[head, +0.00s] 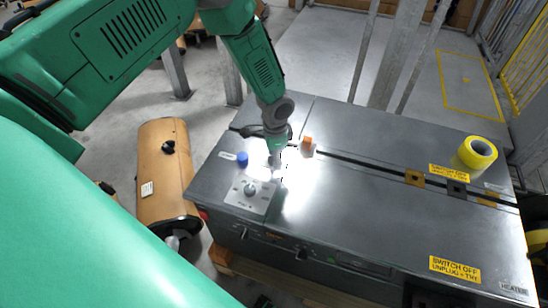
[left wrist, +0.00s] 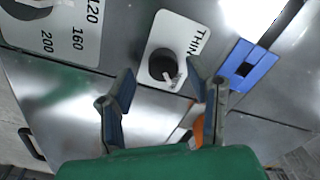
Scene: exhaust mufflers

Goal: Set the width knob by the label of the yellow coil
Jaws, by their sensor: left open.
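The yellow coil (head: 477,152) sits at the right of the dark machine top; I cannot read a label on it. A pale dial plate with a round knob (head: 250,189) is at the front left of the top. In the left wrist view, a scale plate (left wrist: 85,38) reads 120, 160, 200, its knob cut off at the top left. A smaller white plate marked THIN carries a black knob (left wrist: 163,65). My left gripper (head: 277,165) is open above the machine, right of the dial plate. In the left wrist view, its fingers (left wrist: 161,75) stand apart either side of the black knob; contact cannot be told.
A blue part (head: 242,158) and an orange part (head: 307,141) are near the gripper. A slotted blue block (left wrist: 249,66) lies right of the fingers. A yellow warning sign (head: 455,269) is at the front right. Glare covers the middle top.

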